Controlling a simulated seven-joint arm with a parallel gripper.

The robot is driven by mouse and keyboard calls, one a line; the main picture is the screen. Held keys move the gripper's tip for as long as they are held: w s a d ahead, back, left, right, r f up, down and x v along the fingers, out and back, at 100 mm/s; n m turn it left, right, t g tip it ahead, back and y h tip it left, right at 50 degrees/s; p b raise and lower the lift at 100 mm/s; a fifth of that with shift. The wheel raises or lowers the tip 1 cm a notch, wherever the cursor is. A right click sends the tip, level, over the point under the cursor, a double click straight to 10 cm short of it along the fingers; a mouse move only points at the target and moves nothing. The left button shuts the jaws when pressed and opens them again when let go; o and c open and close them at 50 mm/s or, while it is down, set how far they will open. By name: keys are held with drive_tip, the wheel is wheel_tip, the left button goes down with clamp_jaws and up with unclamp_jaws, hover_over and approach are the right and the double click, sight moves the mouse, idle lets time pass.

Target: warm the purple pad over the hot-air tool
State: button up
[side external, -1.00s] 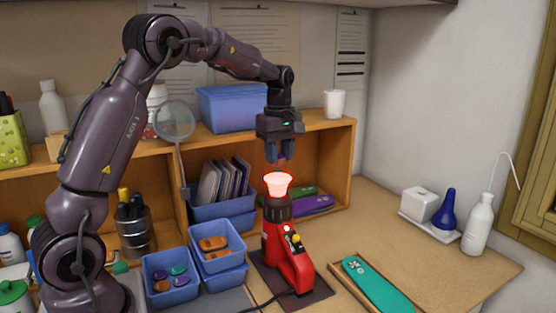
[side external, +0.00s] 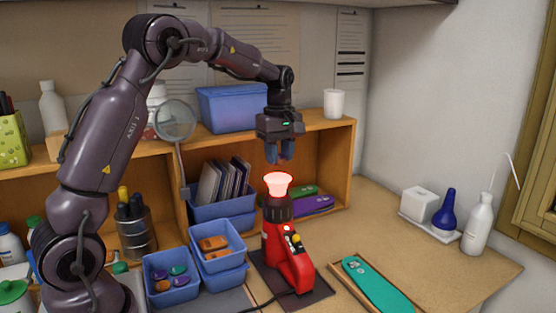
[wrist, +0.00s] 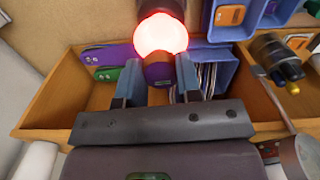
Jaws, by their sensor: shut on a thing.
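The red hot-air tool (side external: 272,240) stands upright on a dark mat, its nozzle (side external: 277,184) glowing pinkish red. My gripper (side external: 281,157) hangs just above the nozzle, pointing down, with a small gap between. In the wrist view my gripper (wrist: 159,76) is shut on the small purple pad (wrist: 159,73), which shows dark purple between the two blue-grey fingers. The glowing nozzle (wrist: 160,35) fills the view just beyond the pad. In the side view the fingers mostly hide the pad.
Blue bins (side external: 215,245) with orange and mixed pads stand left of the tool. A wooden shelf (side external: 330,165) is behind, with purple and green insoles (side external: 312,205) inside. A teal insole (side external: 377,285) lies in a tray at front right.

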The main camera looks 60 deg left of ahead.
drive_tip(key=s+d+r, duration=0.1)
drive_tip(key=s+d, duration=0.3)
drive_tip(key=s, duration=0.5)
drive_tip(key=shift+d, duration=0.2)
